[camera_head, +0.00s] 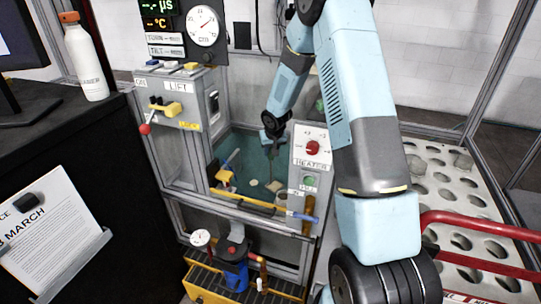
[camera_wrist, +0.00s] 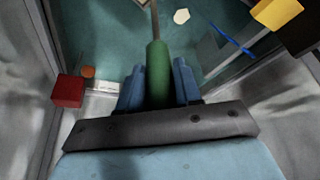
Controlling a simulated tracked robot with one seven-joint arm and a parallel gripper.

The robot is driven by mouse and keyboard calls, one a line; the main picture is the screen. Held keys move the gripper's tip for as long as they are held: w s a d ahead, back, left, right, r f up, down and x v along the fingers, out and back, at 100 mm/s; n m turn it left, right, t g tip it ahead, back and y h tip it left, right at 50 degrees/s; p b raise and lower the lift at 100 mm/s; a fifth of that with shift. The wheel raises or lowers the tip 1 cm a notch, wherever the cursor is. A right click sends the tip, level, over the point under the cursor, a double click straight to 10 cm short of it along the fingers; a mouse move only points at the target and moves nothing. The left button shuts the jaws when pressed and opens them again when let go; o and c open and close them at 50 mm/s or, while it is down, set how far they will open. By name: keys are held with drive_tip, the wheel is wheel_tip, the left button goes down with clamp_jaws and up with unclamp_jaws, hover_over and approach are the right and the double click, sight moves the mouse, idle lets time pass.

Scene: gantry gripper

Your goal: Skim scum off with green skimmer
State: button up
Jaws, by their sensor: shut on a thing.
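My gripper (camera_wrist: 158,72) is shut on the green handle (camera_wrist: 157,88) of the skimmer, which sits between its blue fingers in the wrist view. The skimmer's thin shaft (camera_wrist: 154,18) runs up out of that view, so its far end is hidden. In the head view my gripper (camera_head: 272,146) is over the tank of teal liquid (camera_head: 240,152). Pale patches (camera_head: 274,186) that look like scum show in the tank near its front. One pale piece (camera_wrist: 181,16) shows right of the shaft in the wrist view.
The heater panel (camera_head: 312,150) with a red knob stands right of the tank. The lift panel (camera_head: 180,104) with a yellow handle stands left. A yellow and blue rod (camera_head: 262,205) crosses the front. A perforated white rack (camera_head: 455,195) lies at right.

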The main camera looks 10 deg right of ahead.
drive_tip(key=shift+r, duration=3.7)
drive_tip(key=w+a+n+y, duration=0.2)
drive_tip(key=w+a+n, duration=0.3)
drive_tip(key=w+a, duration=0.6)
drive_tip(key=shift+w+d+f, duration=0.7)
drive_tip(key=shift+d+f, duration=0.6)
drive_tip(key=shift+f, duration=6.8)
wheel_tip(320, 180, up, 16)
drive_tip(key=s+d, duration=0.1)
drive_tip(key=shift+d, duration=0.3)
drive_tip(key=shift+s+r+m, duration=0.1)
drive_tip(key=shift+r+m, duration=0.05)
drive_tip(key=shift+m, duration=0.15)
